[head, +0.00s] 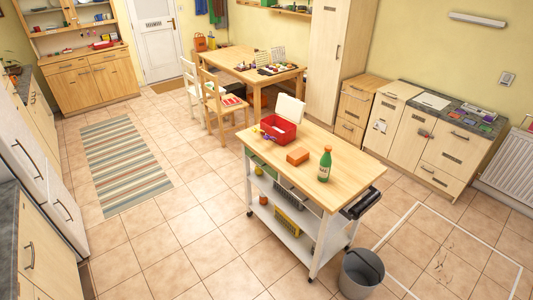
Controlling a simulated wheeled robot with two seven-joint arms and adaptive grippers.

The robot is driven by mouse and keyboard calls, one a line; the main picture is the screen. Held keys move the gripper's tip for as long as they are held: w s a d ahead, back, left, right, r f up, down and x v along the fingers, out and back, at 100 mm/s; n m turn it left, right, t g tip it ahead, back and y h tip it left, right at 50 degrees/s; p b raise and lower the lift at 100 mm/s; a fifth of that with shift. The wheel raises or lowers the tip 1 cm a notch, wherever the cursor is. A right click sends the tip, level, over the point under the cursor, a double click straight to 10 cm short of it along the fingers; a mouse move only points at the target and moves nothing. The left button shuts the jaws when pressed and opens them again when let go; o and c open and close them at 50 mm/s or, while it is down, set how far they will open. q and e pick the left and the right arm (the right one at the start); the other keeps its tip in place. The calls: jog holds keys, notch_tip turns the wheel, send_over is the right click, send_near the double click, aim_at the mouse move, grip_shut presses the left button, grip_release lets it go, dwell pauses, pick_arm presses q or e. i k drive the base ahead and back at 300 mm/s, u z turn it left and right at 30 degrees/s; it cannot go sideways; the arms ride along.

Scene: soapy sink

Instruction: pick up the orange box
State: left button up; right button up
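A small orange box (297,156) lies on the wooden top of a white kitchen trolley (345,178) in the head view. It sits between a red container (278,128) and a green bottle (325,165), apart from both. Neither of my grippers shows in the head view, and nothing touches the box.
The trolley has lower shelves with several items and a dark handle (361,203) at its right end. A grey bucket (361,273) stands on the floor beside it. A striped rug (125,163) lies to the left. Tiled floor in front of the trolley is clear.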

aim_at(296, 157)
jog(key=u, duration=0.85)
jog(key=i, duration=1.3)
jog(key=z, duration=0.55)
jog(key=i, duration=0.65)
jog(key=z, duration=0.75)
